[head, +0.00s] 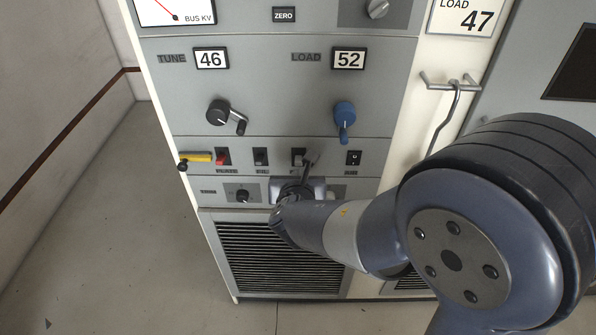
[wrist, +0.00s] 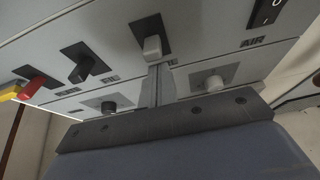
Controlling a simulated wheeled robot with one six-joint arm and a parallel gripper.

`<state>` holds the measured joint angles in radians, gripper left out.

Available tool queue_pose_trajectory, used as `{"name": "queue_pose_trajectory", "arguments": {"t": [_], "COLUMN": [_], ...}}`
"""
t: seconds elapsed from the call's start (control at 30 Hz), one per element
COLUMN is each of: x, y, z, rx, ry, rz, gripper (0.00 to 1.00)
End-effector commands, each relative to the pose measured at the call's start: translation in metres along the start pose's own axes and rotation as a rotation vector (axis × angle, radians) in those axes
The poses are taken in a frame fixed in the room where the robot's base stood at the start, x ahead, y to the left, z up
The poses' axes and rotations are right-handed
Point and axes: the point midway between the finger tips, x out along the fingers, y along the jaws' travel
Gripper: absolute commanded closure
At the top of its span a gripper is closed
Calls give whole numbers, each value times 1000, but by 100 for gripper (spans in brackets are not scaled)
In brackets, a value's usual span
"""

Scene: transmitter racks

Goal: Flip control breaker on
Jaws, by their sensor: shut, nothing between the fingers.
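A row of breaker switches crosses the rack panel in the head view: a red-handled one (head: 222,157), a black one (head: 260,157) and a grey-handled one (head: 297,155). In the wrist view the red (wrist: 32,79), black (wrist: 80,70) and pale grey handle (wrist: 152,47) also show. My gripper (head: 309,160) is shut and empty. Its fingertips (wrist: 160,70) are just below the grey handle, touching or very close; I cannot tell which.
A yellow bar (head: 197,157) sticks out beside the red switch. A black rocker (head: 353,157), marked AIR in the wrist view, is to the right. A black crank (head: 219,113) and blue crank (head: 345,117) are above. Small knobs (wrist: 213,83) sit below the row.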

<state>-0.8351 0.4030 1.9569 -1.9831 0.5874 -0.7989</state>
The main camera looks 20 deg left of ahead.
Motion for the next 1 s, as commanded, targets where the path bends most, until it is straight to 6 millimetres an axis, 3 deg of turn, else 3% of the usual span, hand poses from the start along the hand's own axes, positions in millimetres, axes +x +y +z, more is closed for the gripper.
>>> {"name": "queue_pose_trajectory", "arguments": {"t": [0.7, 0.87, 1.0], "x": [-7, -4, 3], "y": [0, 1, 3], "z": [18, 12, -3], "rx": [2, 2, 2], "ry": [-9, -10, -5], "rz": [0, -1, -2], "gripper": [100, 100, 100]}}
